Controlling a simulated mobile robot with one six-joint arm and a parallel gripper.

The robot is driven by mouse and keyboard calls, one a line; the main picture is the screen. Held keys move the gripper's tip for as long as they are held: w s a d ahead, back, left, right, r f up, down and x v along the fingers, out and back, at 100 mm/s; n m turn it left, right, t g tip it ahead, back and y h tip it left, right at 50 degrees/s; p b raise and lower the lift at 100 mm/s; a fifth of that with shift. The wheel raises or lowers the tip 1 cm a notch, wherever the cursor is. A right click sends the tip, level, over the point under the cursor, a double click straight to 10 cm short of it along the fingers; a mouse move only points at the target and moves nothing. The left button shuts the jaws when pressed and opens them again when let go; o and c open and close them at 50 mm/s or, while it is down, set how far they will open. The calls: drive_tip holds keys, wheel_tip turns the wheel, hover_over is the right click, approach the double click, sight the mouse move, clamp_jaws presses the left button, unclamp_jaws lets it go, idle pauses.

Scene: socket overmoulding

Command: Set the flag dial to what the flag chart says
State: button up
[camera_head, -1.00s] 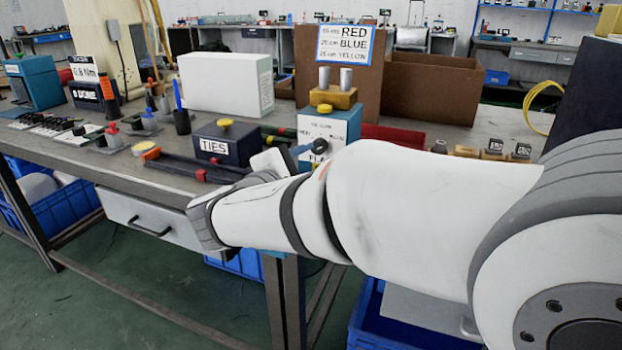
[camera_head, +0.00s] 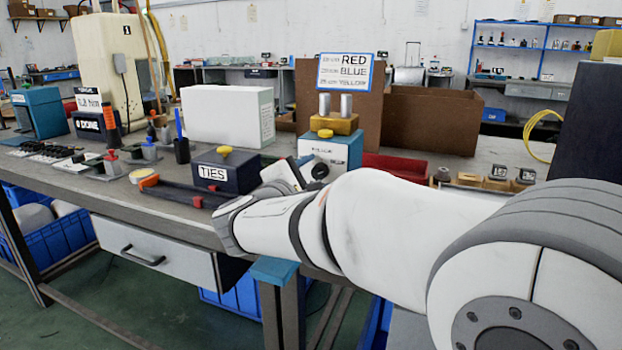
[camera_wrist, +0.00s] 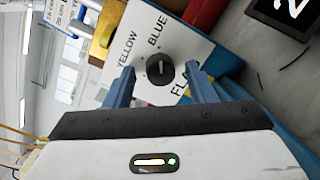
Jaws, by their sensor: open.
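The flag dial is a black round knob (camera_wrist: 160,82) on the white sloped face of a blue-and-white box (camera_wrist: 185,50). YELLOW and BLUE are printed around it, and part of FLAG shows beside it. I cannot read the knob's pointer clearly. My gripper (camera_wrist: 160,70) is open, with one blue finger on each side of the knob; contact is not clear. In the head view the knob (camera_head: 320,171) shows just past my wrist. The flag chart (camera_head: 345,71) above the box lists lengths beside RED, BLUE and YELLOW; the RED figure looks like 15 cm, the others 20 and 25.
A dark TIES box (camera_head: 227,172) with a yellow knob stands left of the dial box. A red bin (camera_head: 400,166) and brown cartons (camera_head: 432,105) are behind and to the right.

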drive_tip(key=c, duration=0.9)
drive_tip(key=shift+a, duration=0.15)
drive_tip(key=shift+c, duration=0.3)
